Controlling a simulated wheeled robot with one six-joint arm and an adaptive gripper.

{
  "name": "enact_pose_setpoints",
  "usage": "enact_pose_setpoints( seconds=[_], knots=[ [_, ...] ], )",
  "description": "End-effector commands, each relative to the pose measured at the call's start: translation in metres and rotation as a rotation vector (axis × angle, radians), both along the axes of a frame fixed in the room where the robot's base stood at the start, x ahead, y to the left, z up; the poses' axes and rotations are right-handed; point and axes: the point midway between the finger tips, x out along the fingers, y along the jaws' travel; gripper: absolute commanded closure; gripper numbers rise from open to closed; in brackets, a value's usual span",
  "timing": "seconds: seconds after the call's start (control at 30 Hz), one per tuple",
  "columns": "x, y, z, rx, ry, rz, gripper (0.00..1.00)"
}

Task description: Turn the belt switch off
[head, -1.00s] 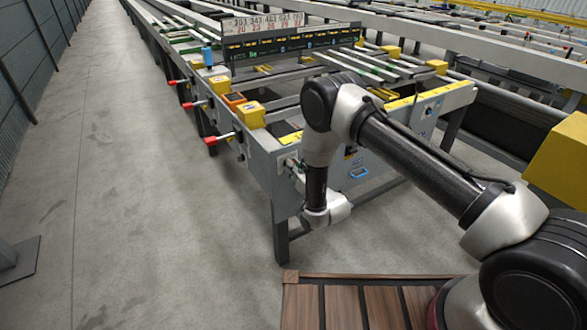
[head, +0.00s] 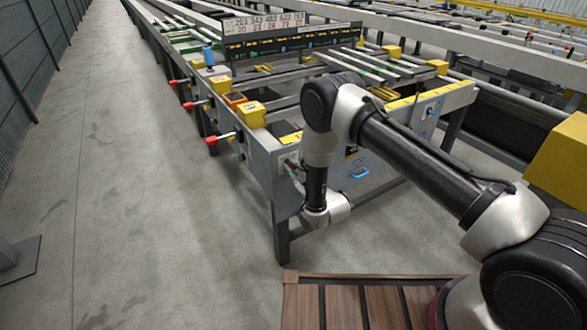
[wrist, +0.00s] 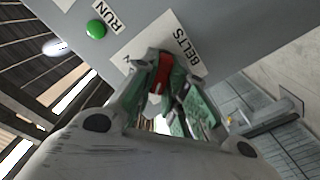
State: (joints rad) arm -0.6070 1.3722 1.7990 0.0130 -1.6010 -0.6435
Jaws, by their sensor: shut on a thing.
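The belt switch (wrist: 163,72) shows as a red part on a white label plate (wrist: 130,58) that reads "BELTS" in the wrist view. My gripper (wrist: 160,90) is right at the plate, with its fingers closed around the red part. The fingers hide most of the switch, so its setting cannot be read.
A green button (wrist: 96,28) labelled "RUN" sits beside the plate. Levers with red knobs (head: 211,141) stick out from the table's left side into the aisle. Yellow boxes (head: 251,114) stand on the table edge.

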Motion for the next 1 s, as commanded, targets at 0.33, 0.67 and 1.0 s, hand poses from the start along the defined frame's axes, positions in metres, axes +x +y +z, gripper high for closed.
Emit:
enact_pose_setpoints(
  seconds=[0.33,0.67,1.0],
  knots=[
    [-0.0009,-0.0001,-0.0014,-0.113,-0.073,0.000,1.00],
    [-0.0010,-0.0001,-0.0016,-0.133,-0.087,0.000,1.00],
    [-0.0011,0.0000,-0.0016,-0.133,-0.086,0.000,0.65]
  ],
)
